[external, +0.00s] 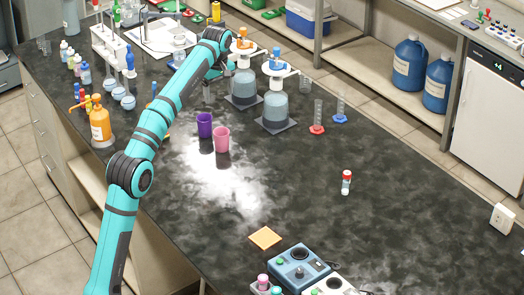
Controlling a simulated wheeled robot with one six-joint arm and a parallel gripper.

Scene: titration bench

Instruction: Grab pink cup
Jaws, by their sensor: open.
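The pink cup (221,140) stands upright on the dark bench top, near the middle left of the external view. A purple cup (204,124) stands close beside it, to the left and slightly behind. My arm reaches over the bench from the lower left. My gripper (208,95) appears small at the arm's end, above the cups in the picture and apart from the pink cup. It is open, and I see nothing held in it. Its fingers are hard to make out.
Two stirrer stands with flasks (276,105) stand behind the cups. Measuring cylinders (317,118) are to their right. An orange bottle (100,122) stands left of my arm. A red-capped vial (346,182) stands at right. The bench in front of the cups is clear.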

